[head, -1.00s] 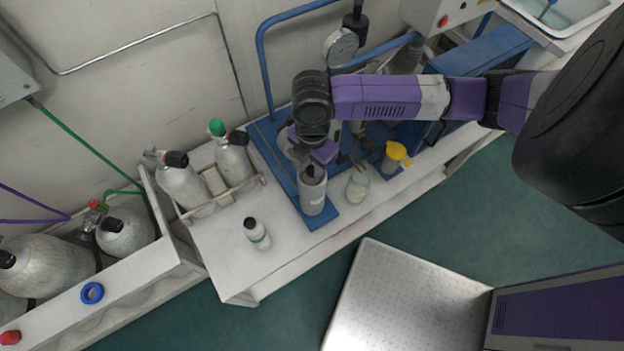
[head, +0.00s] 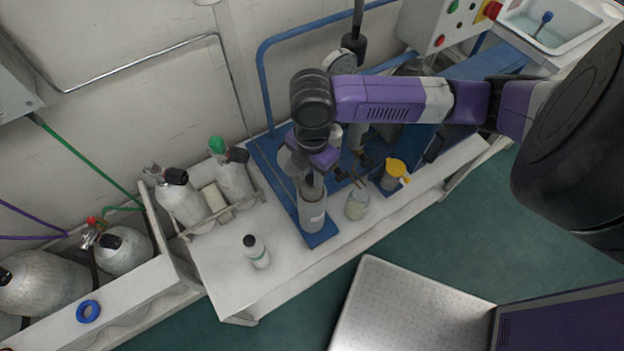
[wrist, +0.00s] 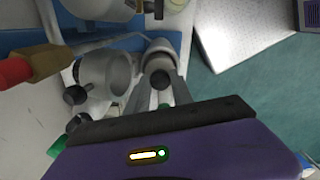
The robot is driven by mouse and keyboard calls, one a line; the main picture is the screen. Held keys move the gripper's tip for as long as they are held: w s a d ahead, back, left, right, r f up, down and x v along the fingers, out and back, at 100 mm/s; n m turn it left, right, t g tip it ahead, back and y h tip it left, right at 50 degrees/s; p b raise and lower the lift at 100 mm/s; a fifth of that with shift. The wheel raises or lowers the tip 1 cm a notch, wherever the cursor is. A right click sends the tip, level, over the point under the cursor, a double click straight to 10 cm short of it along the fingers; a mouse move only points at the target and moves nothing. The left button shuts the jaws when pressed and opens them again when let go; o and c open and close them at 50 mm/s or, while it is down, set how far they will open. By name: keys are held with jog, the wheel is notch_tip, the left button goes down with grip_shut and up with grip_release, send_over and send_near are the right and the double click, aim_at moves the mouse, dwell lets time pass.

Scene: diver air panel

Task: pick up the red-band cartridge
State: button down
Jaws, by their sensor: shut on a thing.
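My gripper (wrist: 162,98) is shut at the mouth of an upright grey canister (head: 312,216) on the blue stand. In the wrist view, the fingers come together around a dark round end at the mouth of this canister (wrist: 160,48). The held thing is mostly hidden, and I cannot tell whether it is clear of the canister. No red band shows on it, so I cannot confirm that it is the red-band cartridge. Beside it in the wrist view is a wide pale open cylinder (wrist: 106,72).
A capped bottle with a green band (head: 257,252) stands left on the white bench (head: 225,285). A pale jar (head: 357,204) and a yellow-topped vessel (head: 395,170) stand right of the canister. Grey cylinders (head: 182,200) sit in a rack. A red-handled brass fitting (wrist: 30,66) is close by.

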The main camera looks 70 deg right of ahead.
notch_tip(320, 180, up, 24)
jog(key=shift+p, duration=0.3)
dwell(0.4)
jog(key=shift+s+f, duration=0.1)
jog(key=shift+f, duration=0.05)
